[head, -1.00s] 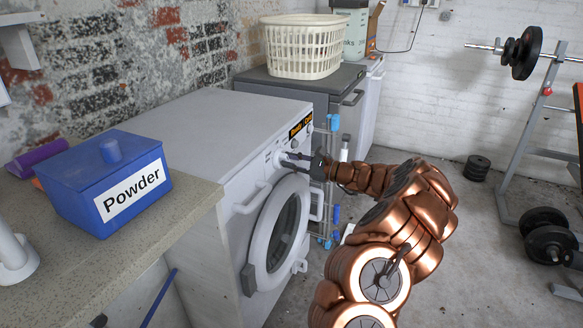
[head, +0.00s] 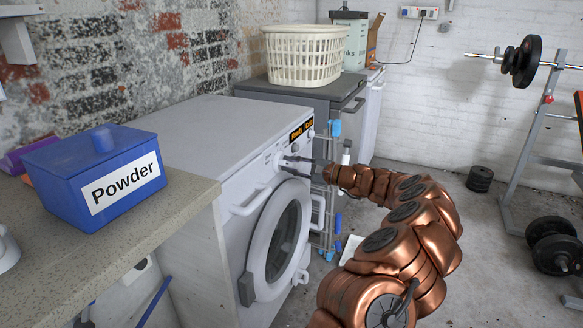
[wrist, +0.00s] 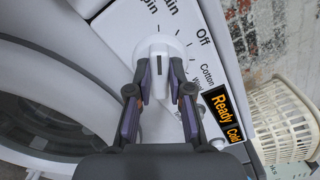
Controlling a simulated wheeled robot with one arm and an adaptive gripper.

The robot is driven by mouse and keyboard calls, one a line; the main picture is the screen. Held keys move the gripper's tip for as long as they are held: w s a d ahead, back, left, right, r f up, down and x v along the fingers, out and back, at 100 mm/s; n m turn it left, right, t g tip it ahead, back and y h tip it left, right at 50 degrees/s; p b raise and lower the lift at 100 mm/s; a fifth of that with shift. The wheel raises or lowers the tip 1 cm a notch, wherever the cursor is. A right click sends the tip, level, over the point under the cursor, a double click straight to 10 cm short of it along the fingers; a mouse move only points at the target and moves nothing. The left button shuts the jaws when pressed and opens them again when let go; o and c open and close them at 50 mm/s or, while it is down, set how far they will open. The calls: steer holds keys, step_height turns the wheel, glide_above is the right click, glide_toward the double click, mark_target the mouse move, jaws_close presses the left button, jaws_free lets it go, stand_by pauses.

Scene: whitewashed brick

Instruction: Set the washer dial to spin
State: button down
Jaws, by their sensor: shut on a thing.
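The white washer (head: 216,125) stands beside the counter, with its round door (head: 281,240) closed. Its white dial (wrist: 158,52) is on the front panel, ringed by printed words; "Off" and "Cotton" read clearly, while a word ending in "pin" and one ending in "ain" are cut off at the top. My gripper (wrist: 160,72) is shut on the dial's raised grip, one finger on each side. In the head view my gripper (head: 287,163) reaches the panel from the right and hides part of the dial. I cannot tell which word the dial points to.
The panel's display (wrist: 226,115) reads "Ready" and "Cold". A blue powder box (head: 95,180) sits on the counter (head: 150,226). A cream basket (head: 304,56) stands on a grey appliance behind. Weights (head: 555,245) lie at the right; the floor between is open.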

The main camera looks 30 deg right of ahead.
steer(key=shift+f, duration=0.1)
steer(key=c, duration=1.1)
jaws_free()
steer(key=shift+o, duration=0.2)
steer(key=v, duration=1.2)
